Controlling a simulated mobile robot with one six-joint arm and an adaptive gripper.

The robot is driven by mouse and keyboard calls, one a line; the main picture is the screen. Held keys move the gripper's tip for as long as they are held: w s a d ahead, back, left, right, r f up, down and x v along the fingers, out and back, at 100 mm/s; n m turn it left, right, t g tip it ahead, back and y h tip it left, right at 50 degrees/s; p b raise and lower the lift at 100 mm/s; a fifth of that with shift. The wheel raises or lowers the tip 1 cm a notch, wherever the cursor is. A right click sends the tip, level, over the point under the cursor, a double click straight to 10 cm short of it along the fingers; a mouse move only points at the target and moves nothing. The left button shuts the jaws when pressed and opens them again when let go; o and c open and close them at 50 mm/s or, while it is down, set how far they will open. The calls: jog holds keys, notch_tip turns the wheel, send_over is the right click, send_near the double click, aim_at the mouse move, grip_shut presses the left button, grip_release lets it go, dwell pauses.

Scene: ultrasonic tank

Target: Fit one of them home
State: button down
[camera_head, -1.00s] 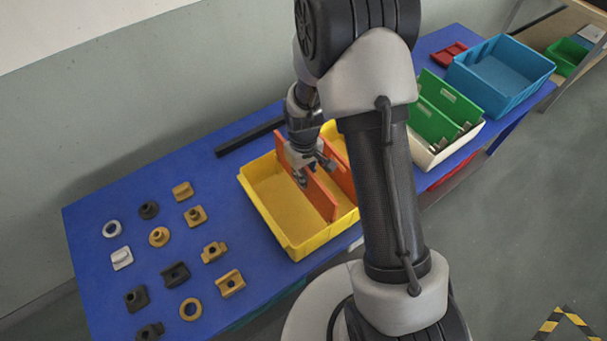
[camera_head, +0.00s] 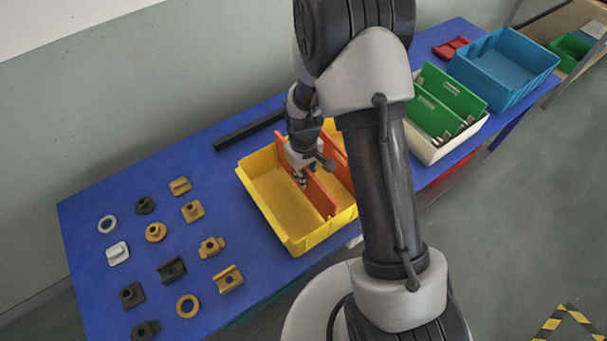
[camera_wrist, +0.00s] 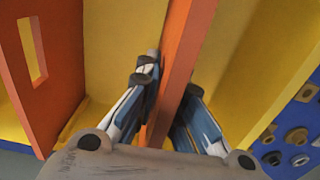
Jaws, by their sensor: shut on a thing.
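My gripper (camera_head: 301,180) is over the yellow bin (camera_head: 268,212), its fingers shut on an orange divider (camera_head: 322,199). In the wrist view the fingers (camera_wrist: 170,85) lie on both sides of this divider (camera_wrist: 181,50), which stands on edge across the bin. A second orange divider (camera_head: 334,157) stands behind it, partly hidden by my arm. It has a slot and shows at the left of the wrist view (camera_wrist: 55,85). Whether the held divider's lower edge is seated in the bin cannot be told.
Several small yellow, black and white parts (camera_head: 155,232) lie on the blue table (camera_head: 100,200) at left. A black bar (camera_head: 248,132) lies behind the yellow bin. A white bin (camera_head: 435,150) with green dividers (camera_head: 450,95), a blue bin (camera_head: 505,70) and a red part (camera_head: 451,47) are at right.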

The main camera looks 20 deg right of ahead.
jog(key=shift+f+b, duration=1.2)
jog(key=shift+f, duration=0.6)
jog(key=c, duration=1.6)
grip_release()
jog(key=shift+c, duration=0.2)
notch_tip(320, 180, up, 12)
jog(key=shift+r, duration=0.1)
